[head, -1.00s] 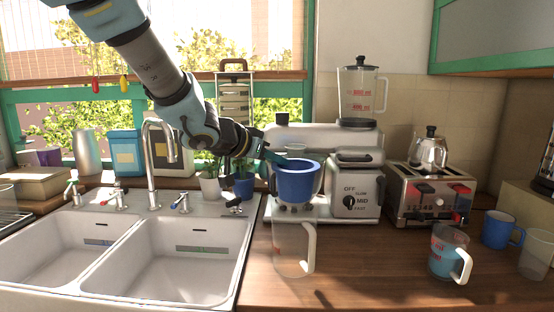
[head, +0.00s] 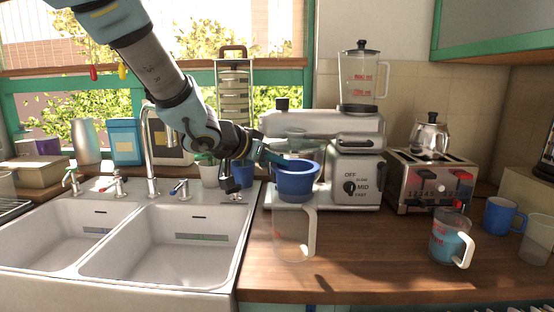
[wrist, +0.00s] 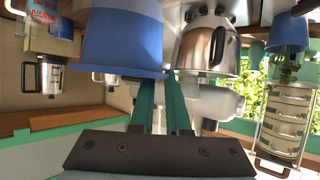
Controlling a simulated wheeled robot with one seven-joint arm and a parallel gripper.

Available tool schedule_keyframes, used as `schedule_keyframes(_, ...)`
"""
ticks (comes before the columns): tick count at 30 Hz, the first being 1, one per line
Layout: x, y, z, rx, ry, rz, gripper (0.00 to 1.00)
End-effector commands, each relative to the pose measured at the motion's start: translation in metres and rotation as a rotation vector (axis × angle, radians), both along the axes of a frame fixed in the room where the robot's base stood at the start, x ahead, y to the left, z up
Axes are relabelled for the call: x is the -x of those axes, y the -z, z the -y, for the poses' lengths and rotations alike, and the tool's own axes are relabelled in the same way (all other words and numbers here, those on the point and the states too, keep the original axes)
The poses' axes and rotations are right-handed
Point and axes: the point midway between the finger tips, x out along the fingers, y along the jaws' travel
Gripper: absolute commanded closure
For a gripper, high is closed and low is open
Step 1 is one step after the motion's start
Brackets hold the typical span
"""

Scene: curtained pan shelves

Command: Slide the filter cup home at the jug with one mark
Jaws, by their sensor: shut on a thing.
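The filter cup (head: 297,184) is a blue round cup with a wide rim. It is upright in my gripper (head: 277,159), which is shut on its rim side. A clear jug (head: 288,238) with a white handle stands on the counter just below the cup. The cup's base is close to the jug's mouth; I cannot tell whether they touch. Marks on this jug are too faint to count. In the wrist view the cup (wrist: 122,42) is large beside the green fingers (wrist: 161,95). Another jug (head: 446,236), with red marks and blue contents, stands at the right.
A grey machine with a dial (head: 356,185) stands behind the jug, with a toaster (head: 430,182) to its right. A double sink (head: 170,240) is at the left. A blue mug (head: 503,216) stands at the far right. The counter (head: 370,255) between the jugs is clear.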

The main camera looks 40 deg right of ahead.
Motion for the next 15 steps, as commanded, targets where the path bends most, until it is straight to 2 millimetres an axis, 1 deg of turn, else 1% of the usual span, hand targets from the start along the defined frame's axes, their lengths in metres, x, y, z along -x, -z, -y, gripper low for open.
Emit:
schedule_keyframes(1, 0.000, 0.004, 0.000, 0.000, 0.000, -0.001, 1.00)
schedule_keyframes(6, 0.000, 0.012, 0.000, 0.000, 0.000, -0.001, 1.00)
schedule_keyframes(15, 0.000, 0.019, 0.000, 0.000, 0.000, 0.000, 1.00)
